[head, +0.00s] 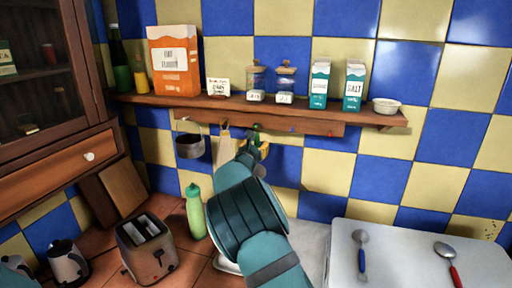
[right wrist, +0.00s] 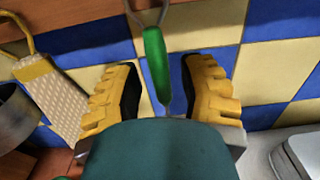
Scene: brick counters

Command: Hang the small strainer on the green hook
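A utensil with a green handle (right wrist: 155,60) hangs upright below the shelf rail; a metal loop shows at its top and a thin metal shaft below. Its lower end is hidden behind my gripper, so I cannot tell if it is the small strainer. My right gripper (right wrist: 165,90) is open, its yellow fingers on either side of the handle with gaps to both. In the head view the right gripper (head: 257,153) is just below the rail, mostly hidden by my arm. A small green spot on the rail, probably the green hook (head: 257,126), shows above it. My left gripper is out of view.
The wooden shelf (head: 230,103) above holds boxes and jars. Below are a green bottle (head: 195,212), a toaster (head: 146,248) and a white surface (head: 400,262) with two spoons.

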